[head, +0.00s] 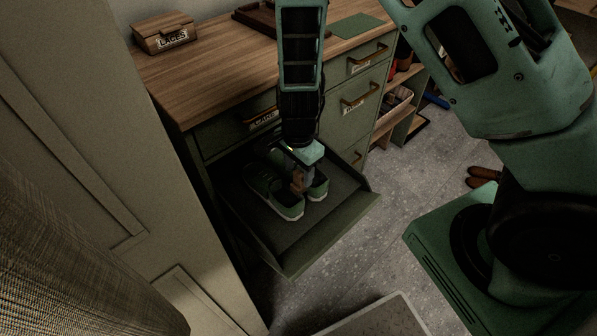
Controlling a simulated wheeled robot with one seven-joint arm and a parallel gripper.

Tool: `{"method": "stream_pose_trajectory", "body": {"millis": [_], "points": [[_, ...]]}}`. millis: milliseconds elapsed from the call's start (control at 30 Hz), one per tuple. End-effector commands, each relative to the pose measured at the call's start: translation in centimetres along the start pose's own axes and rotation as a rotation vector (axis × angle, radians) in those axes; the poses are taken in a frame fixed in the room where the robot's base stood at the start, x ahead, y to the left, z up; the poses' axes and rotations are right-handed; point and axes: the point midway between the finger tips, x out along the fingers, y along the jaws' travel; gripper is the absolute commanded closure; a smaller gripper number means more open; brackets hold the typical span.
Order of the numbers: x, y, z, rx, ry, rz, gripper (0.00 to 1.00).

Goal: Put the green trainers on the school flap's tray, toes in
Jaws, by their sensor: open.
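The green trainers (272,190) with pale soles stand side by side on the open flap's dark green tray (318,223), low in the front of the cabinet. Their near ends point toward the tray's front lip; I cannot clearly tell toes from heels. My gripper (300,182) reaches down over the pair, its fingers low between and against the shoes. It is open. It hides part of the right trainer (319,187) and the far ends of both. Any contact between fingers and shoes is unclear. I see no label on this flap.
Above the tray are labelled drawers with brass handles (262,118). A wooden LACES box (165,33) and a green mat (356,25) lie on the bench top (215,68). Brown shoes (484,175) are on the floor at right. A tall panel stands close at left.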

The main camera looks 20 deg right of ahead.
Motion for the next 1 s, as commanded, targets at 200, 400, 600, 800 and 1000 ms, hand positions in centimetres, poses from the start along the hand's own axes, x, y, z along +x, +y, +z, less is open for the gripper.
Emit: {"method": "stream_pose_trajectory", "body": {"millis": [200,400,600,800,1000], "points": [[-5.2,-0.1,0.1,-0.004,0.000,-0.004,0.49],[-8.6,0.0,0.1,-0.002,0.000,-0.003,0.49],[-10.3,0.1,0.3,-0.017,-0.006,-0.001,0.49],[-14.3,2.8,5.2,-0.372,-0.116,-0.009,0.49],[-21.1,9.4,10.9,-1.109,-0.177,-0.070,0.49]]}}
